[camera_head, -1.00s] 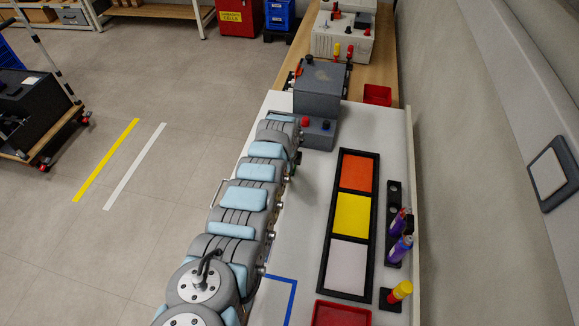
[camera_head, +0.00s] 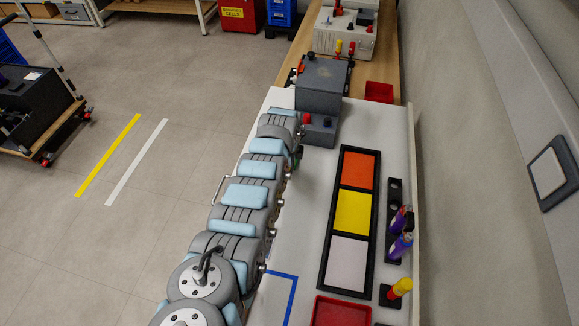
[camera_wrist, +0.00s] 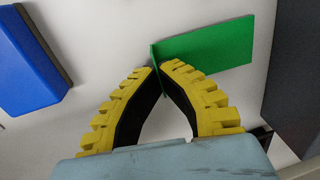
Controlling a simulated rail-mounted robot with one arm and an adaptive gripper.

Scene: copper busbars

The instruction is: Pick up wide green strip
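The wide green strip (camera_wrist: 210,45) lies at the upper middle of the wrist view, a flat plate with a thin raised edge at its left end. My gripper (camera_wrist: 158,67) has two curved fingers with yellow ribbed pads. Their tips come together at the near end of that raised edge, which sits between them. The fingers look shut on it. The strip's flat part extends to the right, apparently still close to the white tabletop. In the head view my arm hides the gripper and most or all of the strip.
A blue block (camera_wrist: 28,60) lies left of the fingers, and a dark grey box (camera_wrist: 295,75) stands close on the right.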

